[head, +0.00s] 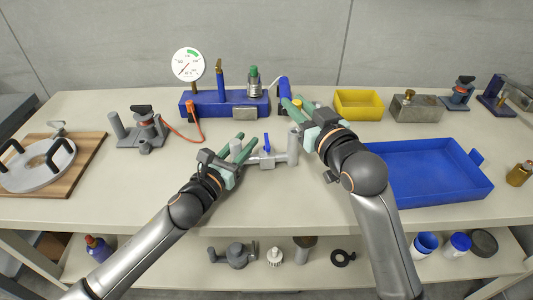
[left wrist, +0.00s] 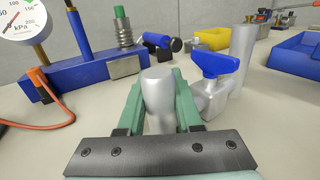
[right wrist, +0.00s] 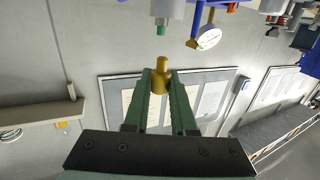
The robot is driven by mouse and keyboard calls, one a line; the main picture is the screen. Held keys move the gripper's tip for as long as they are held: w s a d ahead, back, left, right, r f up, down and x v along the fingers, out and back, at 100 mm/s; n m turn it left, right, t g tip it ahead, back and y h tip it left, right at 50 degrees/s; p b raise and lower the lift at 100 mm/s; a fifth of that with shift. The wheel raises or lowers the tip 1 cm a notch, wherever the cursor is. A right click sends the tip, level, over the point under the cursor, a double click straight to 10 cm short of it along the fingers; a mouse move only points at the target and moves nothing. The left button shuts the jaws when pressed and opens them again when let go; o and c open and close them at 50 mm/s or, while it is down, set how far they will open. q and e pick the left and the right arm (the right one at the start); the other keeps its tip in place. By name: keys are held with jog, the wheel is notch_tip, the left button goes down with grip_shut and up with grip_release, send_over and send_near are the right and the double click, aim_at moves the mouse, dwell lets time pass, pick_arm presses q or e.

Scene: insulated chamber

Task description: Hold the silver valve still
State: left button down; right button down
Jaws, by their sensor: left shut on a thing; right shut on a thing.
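My left gripper (head: 242,148) is shut on the valve's left end, low over the table. In the left wrist view the round silver end (left wrist: 158,92) sits between the green fingers, with the blue handle (left wrist: 220,63) to the right. My right gripper (head: 295,106) is shut on a brass fitting, held above the table behind the valve. The brass fitting (right wrist: 160,80) shows between its fingertips in the right wrist view.
A blue manifold (head: 224,104) with a pressure gauge (head: 188,65) and an orange hose stands behind. A grey clamp stand (head: 142,130) is left. A blue tray (head: 428,170), yellow bin (head: 359,104) and grey block (head: 417,108) are right.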

pick_arm(q)
jog(key=c, duration=0.8)
grip_release()
jog(key=shift+f, duration=0.5)
jog(key=shift+c, duration=0.2)
jog(key=o, duration=0.3)
jog(key=shift+r, duration=0.25)
jog(key=shift+o, duration=0.2)
jog(key=shift+v, duration=4.5)
pick_arm(e)
jog(key=shift+r, duration=0.15)
